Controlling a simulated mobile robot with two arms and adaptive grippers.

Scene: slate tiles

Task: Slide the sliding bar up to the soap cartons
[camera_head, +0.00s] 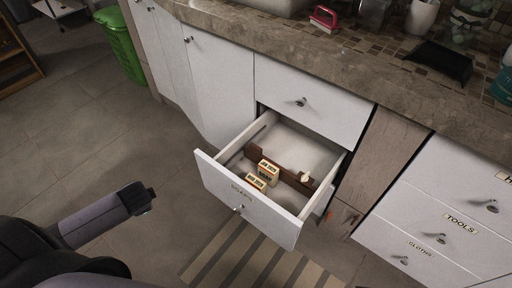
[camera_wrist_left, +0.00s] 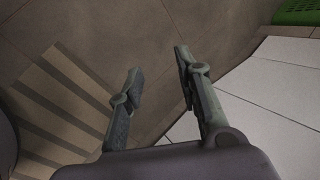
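An open white drawer (camera_head: 227,188) holds two cream soap cartons with dark print, one (camera_head: 268,172) closer to the bar and one (camera_head: 256,182) closer to the drawer front. The brown sliding bar (camera_head: 286,174) stands across the drawer behind the cartons, with a pale knob (camera_head: 305,178) towards its right end. I cannot tell whether bar and nearer carton touch. My left gripper (camera_head: 143,197) is outside the drawer, to its left, above the floor. In the left wrist view it (camera_wrist_left: 158,62) is open and empty. My right gripper is not in view.
A green bin (camera_head: 122,45) stands at the upper left. A striped mat (camera_head: 250,262) lies below the drawer. The floor left of the drawer is clear.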

